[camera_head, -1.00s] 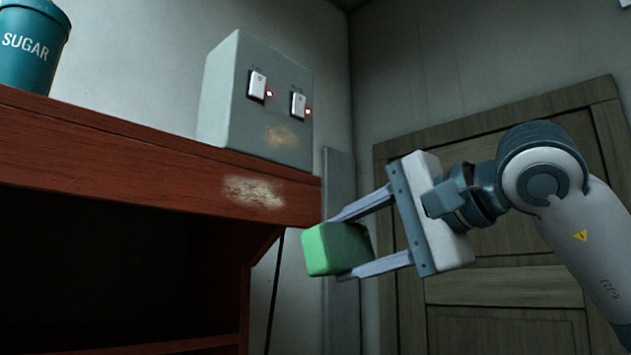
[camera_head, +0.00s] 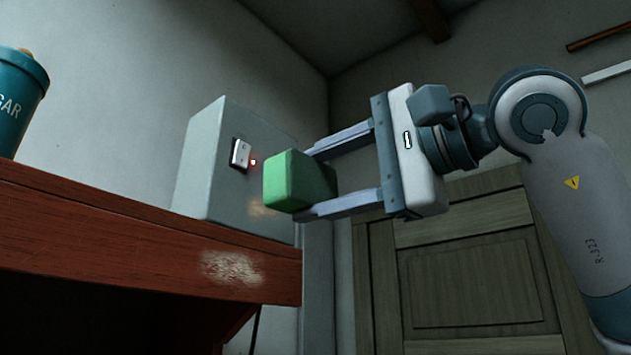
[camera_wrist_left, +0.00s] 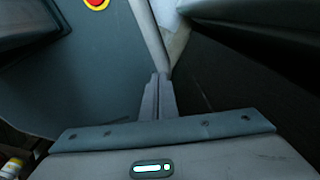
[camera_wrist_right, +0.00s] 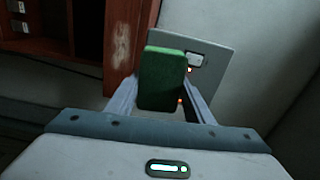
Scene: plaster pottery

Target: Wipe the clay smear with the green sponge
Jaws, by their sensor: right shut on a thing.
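The green sponge (camera_head: 298,182) is held between the fingers of my right gripper (camera_head: 305,182). It also shows in the right wrist view (camera_wrist_right: 163,80). In the head view it overlaps the grey switch box (camera_head: 205,165); I cannot tell whether they touch. A pale whitish smear (camera_head: 231,267) is on the red wooden shelf's front edge, lower left of the sponge. My left gripper (camera_wrist_left: 160,80) has its fingers together, with nothing seen between them.
The red wooden shelf (camera_head: 100,225) carries the switch box and a teal sugar canister (camera_head: 15,95). A white switch (camera_head: 241,154) with a red light is left of the sponge; the other is hidden in the head view. A wooden door (camera_head: 470,260) stands behind my right arm.

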